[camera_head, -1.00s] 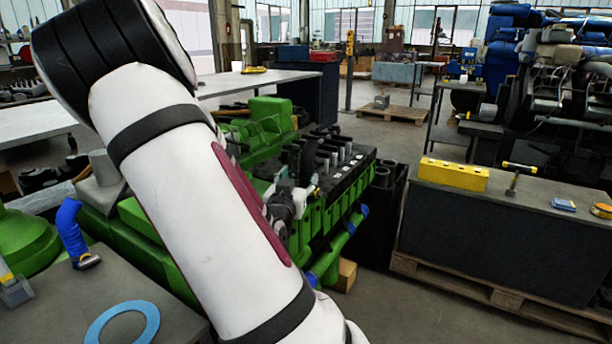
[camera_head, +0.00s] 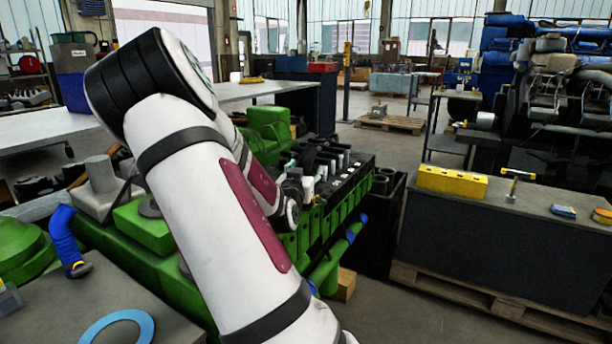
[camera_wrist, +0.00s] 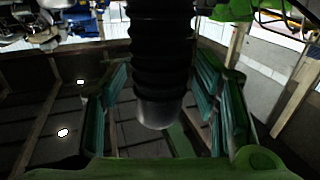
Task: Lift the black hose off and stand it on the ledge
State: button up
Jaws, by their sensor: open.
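The black ribbed hose (camera_wrist: 162,55) hangs down through the upper middle of the wrist view and ends in a smooth grey lower part. My gripper (camera_wrist: 163,95) is open, with a teal-padded finger on each side of the hose. Dark gaps show between the hose and both fingers, so it does not look gripped. In the head view my white arm reaches over the green engine (camera_head: 320,222) and hides my gripper. Dark upright pieces stand on the engine's top there; I cannot tell which is the hose. I cannot identify the ledge for certain.
A blue hose (camera_head: 64,237) and a blue ring (camera_head: 118,326) are on the grey bench at left. A yellow block (camera_head: 452,181) and a yellow-handled tool (camera_head: 516,177) stand on the dark bench at right. Open floor lies behind the engine.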

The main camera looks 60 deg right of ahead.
grip_shut()
jog(key=shift+r, duration=0.1)
jog(key=shift+r+p, duration=2.4)
jog(key=shift+r, duration=3.6)
